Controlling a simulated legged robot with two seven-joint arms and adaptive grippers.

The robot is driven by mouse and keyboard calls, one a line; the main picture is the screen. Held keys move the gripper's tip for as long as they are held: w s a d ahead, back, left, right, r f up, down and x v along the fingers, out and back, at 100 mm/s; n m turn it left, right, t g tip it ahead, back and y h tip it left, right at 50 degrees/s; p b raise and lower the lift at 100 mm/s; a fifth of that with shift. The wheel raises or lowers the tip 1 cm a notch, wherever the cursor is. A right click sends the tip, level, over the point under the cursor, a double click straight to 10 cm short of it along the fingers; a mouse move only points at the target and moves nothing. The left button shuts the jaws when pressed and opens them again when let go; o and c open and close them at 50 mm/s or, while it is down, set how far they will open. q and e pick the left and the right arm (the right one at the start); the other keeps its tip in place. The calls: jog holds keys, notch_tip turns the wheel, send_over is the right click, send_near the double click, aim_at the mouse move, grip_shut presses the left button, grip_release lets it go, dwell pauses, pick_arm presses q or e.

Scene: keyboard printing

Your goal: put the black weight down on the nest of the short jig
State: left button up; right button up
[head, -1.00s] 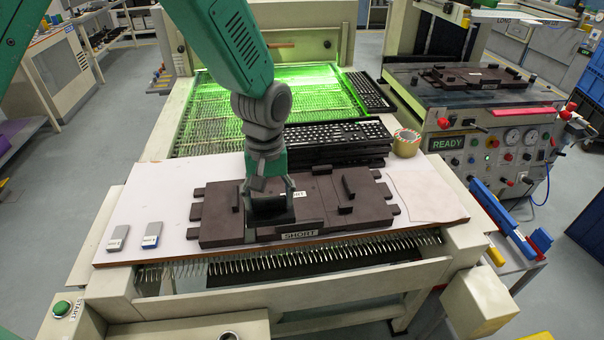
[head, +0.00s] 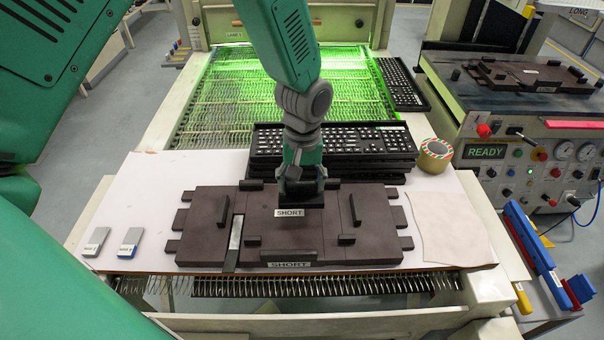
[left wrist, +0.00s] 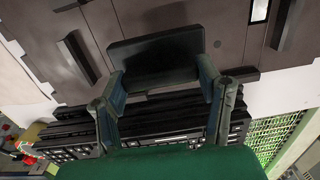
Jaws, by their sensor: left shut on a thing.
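The short jig (head: 210,215) is a dark brown plate with raised bars and SHORT labels, lying on the white board. My left gripper (head: 302,188) comes down from above at the back middle of the jig. It is shut on the black weight (head: 300,201), a small dark block. In the left wrist view the weight (left wrist: 155,50) sits between the two fingers, above the brown jig surface (left wrist: 150,15). I cannot tell whether its underside touches the jig. A SHORT label shows just in front of it. My right gripper is not in view.
Stacked black keyboards (head: 335,145) stand right behind the jig, with a tape roll (head: 434,156) beside them. Two small grey blocks (head: 96,241) (head: 131,242) lie at left. Another brown jig (head: 520,74) rests on the READY machine.

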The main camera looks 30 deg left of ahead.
aim_at(302, 198)
pick_arm(q)
jog(key=shift+w+d+f, duration=0.1)
jog(key=shift+f, duration=2.3)
jog(key=o, duration=1.6)
jog(key=shift+f, duration=0.1)
notch_tip(302, 198, up, 12)
jog(key=shift+w+r, duration=0.1)
jog(key=shift+w, duration=0.05)
jog(key=shift+d, duration=0.1)
